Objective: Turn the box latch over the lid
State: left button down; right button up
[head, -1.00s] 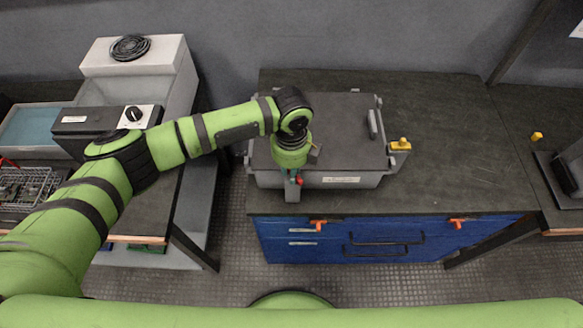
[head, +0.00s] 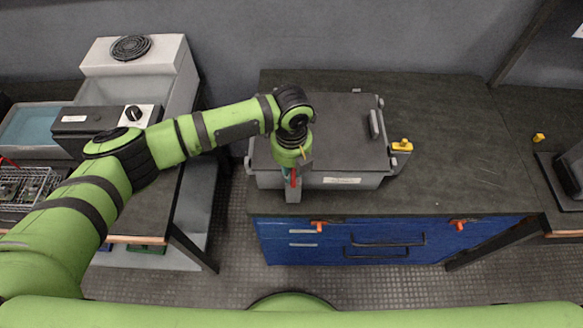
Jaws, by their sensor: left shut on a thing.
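A grey box with a dark lid (head: 345,130) stands on the dark worktop. The lid lies flat on it, with a handle (head: 374,124) near its right side. A latch with a yellow knob (head: 402,146) sticks out at the box's right side. My left gripper (head: 292,180) points down at the front left of the box, in front of its front wall. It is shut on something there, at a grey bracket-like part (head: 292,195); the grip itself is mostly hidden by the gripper. A small red piece shows at the fingers. My right gripper is not in view.
The worktop (head: 460,150) is clear to the right of the box. Blue drawers (head: 350,242) with orange catches lie below its front edge.

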aim_at(292, 173)
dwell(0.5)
pick_arm(q)
jog(key=c, duration=1.1)
grip_release()
notch_tip(292, 173, up, 12)
jog(key=shift+r, duration=0.1)
